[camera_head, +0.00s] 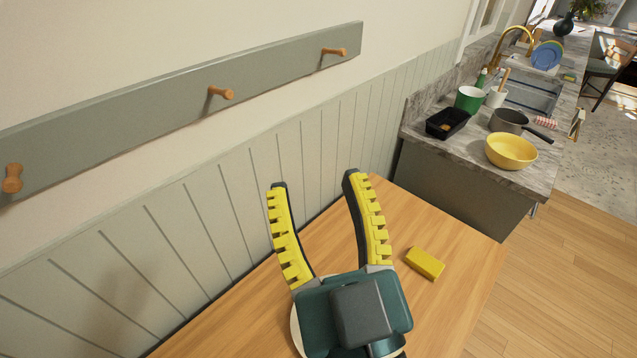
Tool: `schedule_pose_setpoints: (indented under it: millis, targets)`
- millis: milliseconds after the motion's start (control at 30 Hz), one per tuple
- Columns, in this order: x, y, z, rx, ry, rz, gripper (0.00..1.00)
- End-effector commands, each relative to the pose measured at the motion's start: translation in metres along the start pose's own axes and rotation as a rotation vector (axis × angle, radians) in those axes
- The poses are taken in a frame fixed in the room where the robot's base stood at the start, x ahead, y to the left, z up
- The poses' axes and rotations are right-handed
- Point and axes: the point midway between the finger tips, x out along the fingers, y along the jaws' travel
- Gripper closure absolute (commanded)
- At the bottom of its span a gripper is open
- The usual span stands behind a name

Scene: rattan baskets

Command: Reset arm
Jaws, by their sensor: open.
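My gripper (315,185) is in the lower middle of the head view, above a wooden table top (455,245). Its two long fingers with yellow ridged pads are spread wide, with nothing between them. The fingertips point up the picture, toward the panelled wall. The gripper's dark green body hides part of the table.
A yellow block (425,263) lies on the table right of my gripper. A green-grey rail with wooden pegs (221,93) runs along the wall. A stone counter (465,147) at the upper right holds a yellow bowl (511,151), a pan (508,121) and a black tray (447,123).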

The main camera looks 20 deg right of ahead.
Motion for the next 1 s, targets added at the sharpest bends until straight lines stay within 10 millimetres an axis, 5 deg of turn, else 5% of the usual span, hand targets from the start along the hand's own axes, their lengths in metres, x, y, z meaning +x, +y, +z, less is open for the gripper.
schedule_pose_setpoints:
  millis: [100, 400, 467, 900, 1000]
  targets:
    - [-0.001, -0.003, -0.018, 0.011, 0.035, 0.0, 0.44]
    - [0.0, -0.002, -0.019, 0.01, 0.035, 0.001, 0.44]
    - [0.004, -0.002, -0.033, 0.011, 0.035, 0.001, 0.44]
    - [0.063, 0.002, -0.206, 0.025, 0.036, 0.002, 0.44]
    - [0.069, 0.002, -0.226, 0.028, 0.036, 0.002, 0.44]
